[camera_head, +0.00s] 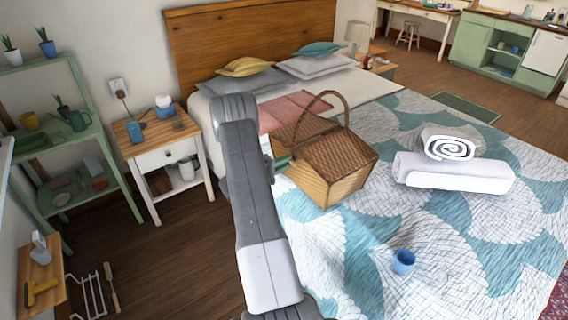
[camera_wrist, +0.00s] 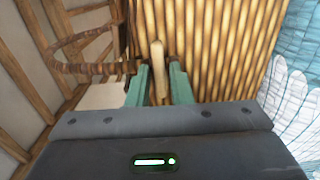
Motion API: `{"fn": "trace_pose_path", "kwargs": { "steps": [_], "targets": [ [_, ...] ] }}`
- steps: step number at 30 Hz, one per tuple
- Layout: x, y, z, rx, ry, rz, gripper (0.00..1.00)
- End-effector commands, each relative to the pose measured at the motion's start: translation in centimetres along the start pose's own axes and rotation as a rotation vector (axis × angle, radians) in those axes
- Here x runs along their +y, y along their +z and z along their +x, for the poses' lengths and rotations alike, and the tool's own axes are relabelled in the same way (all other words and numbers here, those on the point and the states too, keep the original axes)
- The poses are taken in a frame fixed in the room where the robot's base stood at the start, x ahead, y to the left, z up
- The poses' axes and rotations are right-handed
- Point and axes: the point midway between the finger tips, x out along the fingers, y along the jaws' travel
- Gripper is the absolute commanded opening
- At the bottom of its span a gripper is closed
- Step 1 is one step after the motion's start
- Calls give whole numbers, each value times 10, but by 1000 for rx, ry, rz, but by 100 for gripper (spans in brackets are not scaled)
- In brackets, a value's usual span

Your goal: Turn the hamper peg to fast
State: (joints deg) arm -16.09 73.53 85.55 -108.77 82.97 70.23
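The wicker hamper (camera_head: 345,165) stands on the bed, with a woven lid, a pale slatted side and an arched handle. In the wrist view its slatted side (camera_wrist: 225,50) fills the upper middle. A pale wooden peg (camera_wrist: 157,70) stands out from it, upright in that picture. My gripper (camera_wrist: 159,84) has its green fingers on either side of the peg, close against it with no clear gap. In the head view my gripper (camera_head: 284,162) is at the hamper's left side, and my arm partly hides it there. The peg cannot be made out in the head view.
A pink folded cloth (camera_head: 297,110) lies behind the hamper. Rolled white towels (camera_head: 455,175) and a blue cup (camera_head: 403,262) are on the bed to the right. A nightstand (camera_head: 165,157) and a green shelf (camera_head: 70,135) stand left, with open floor in front.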

Motion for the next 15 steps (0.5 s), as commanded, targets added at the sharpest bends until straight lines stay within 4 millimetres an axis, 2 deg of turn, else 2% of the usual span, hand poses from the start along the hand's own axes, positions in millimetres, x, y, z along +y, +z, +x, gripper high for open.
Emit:
{"fn": "trace_pose_path", "kwargs": {
  "steps": [1,3,15],
  "targets": [
    [0,0,0,0,0,0,9],
    [0,0,0,0,0,0,0],
    [-2,0,0,0,0,-45,0]
  ]
}}
